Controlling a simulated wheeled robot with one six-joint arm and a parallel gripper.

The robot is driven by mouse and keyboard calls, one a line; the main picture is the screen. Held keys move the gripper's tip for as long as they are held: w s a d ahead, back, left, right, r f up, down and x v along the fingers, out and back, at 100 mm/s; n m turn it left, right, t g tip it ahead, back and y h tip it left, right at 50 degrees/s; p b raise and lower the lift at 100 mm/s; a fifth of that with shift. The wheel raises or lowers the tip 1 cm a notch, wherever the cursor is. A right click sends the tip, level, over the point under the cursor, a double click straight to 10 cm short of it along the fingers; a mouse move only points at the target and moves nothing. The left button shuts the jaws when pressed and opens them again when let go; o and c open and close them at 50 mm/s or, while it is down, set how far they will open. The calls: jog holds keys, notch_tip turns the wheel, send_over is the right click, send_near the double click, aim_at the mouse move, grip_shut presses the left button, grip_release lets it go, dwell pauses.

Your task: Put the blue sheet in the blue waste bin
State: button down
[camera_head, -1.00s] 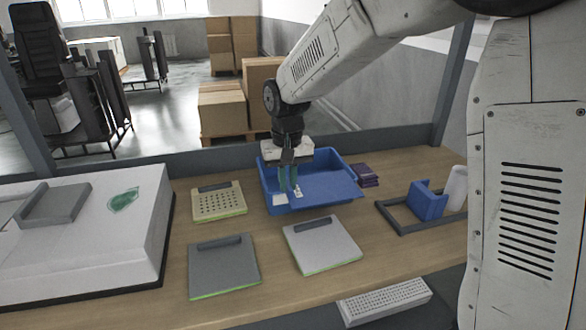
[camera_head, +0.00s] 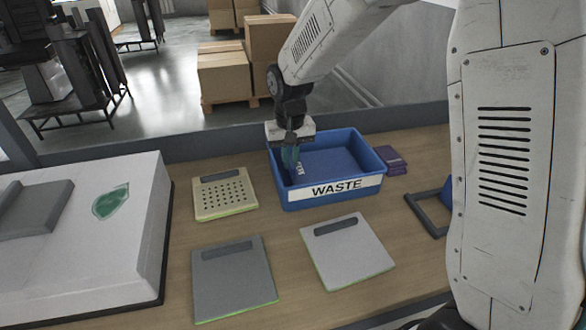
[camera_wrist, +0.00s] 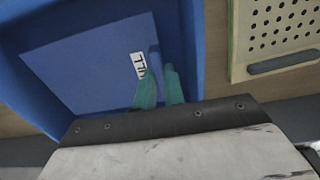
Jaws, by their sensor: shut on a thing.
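The blue waste bin (camera_head: 345,139) stands at the back of the bench, with a white "WASTE" label on its front. My gripper (camera_head: 292,162) reaches down inside its left end. In the wrist view its teal fingers (camera_wrist: 159,92) are shut on a raised blue grip of the blue sheet (camera_wrist: 90,65). The sheet has a small printed white label beside the fingers and sits a little turned within the bin walls. In the head view the sheet (camera_head: 335,161) is inside the bin, below the rim. I cannot tell whether it touches the floor.
A perforated yellowish panel (camera_head: 224,195) lies left of the bin. A dark grey panel (camera_head: 234,282) and a light grey panel (camera_head: 350,253) lie in front. Dark purple pieces (camera_head: 393,160) are at its right. A large white block (camera_head: 90,240) fills the left.

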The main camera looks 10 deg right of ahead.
jog(key=shift+f, duration=1.8)
jog(key=shift+s, duration=0.1)
jog(key=c, duration=1.5)
grip_release()
jog(key=shift+f, duration=0.15)
